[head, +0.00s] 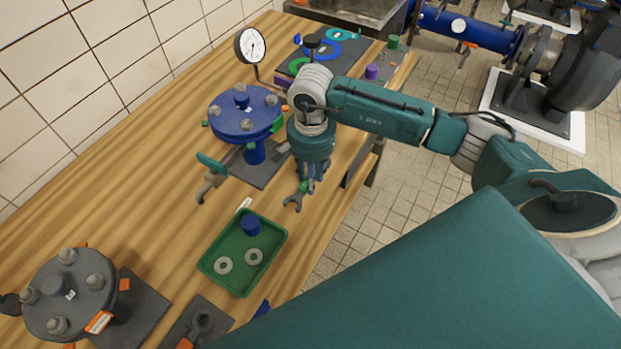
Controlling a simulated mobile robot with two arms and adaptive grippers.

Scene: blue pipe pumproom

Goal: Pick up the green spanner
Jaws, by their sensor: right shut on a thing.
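My right gripper (311,182) points down over the front part of the wooden bench, just right of the blue flange stand. It is shut on the green spanner (293,202). The spanner's grey open-ended head sticks out below and left of the fingers, with a bit of green beside them. The rest of the spanner is hidden by the fingers. I cannot tell whether the spanner touches the bench. My left gripper is not in view.
A green tray (213,276) with washers and a blue part sits nearer on the bench. A blue flange (232,125) with a gauge (250,46) above stands left of the gripper. A green-handled valve (212,164) and a dark flange (68,308) stand further left.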

